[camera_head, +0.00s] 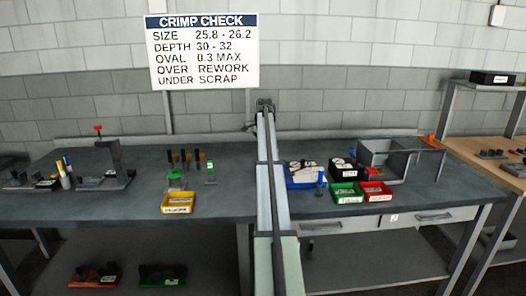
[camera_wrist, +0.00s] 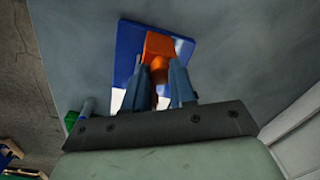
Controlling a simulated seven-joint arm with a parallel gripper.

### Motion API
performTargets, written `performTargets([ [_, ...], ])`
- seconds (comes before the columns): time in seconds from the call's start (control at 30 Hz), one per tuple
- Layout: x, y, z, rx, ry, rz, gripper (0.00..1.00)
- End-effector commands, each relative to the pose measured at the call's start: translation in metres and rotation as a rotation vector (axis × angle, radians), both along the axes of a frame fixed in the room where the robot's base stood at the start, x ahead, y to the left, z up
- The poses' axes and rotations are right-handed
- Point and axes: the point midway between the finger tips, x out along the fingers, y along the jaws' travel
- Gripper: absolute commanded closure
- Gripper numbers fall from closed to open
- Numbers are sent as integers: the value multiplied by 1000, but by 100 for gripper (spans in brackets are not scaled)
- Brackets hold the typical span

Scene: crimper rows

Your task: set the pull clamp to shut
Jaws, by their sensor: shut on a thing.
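In the wrist view, an orange part (camera_wrist: 159,45), which looks like the clamp's handle, stands on a blue plate (camera_wrist: 127,52) on the grey bench top. My gripper (camera_wrist: 163,80) has both fingers at the orange part, one on each side, and is shut on it. The fingers and the orange part hide much of the clamp, so its lever position cannot be told. In the head view my arm hides the gripper and the clamp.
A yellow bin (camera_head: 178,209), a green bin (camera_head: 346,201) and a red bin (camera_head: 377,198) stand along the bench front. A press with a red knob (camera_head: 98,128) stands at left. A grey divided rack (camera_head: 372,160) stands at right.

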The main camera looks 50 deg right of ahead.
Motion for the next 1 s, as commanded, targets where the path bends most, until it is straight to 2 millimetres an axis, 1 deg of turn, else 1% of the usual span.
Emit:
performTargets([
  [0.3,0,0,0,0,0,0,100],
  [0.37,-3,-3,0,0,0,-1,100],
  [0.53,-16,-16,0,0,0,-2,100],
  [0.77,-16,-16,0,0,0,-1,100],
  [0.8,-16,-16,0,0,0,-1,74],
  [1.0,-16,-16,0,0,0,0,54],
])
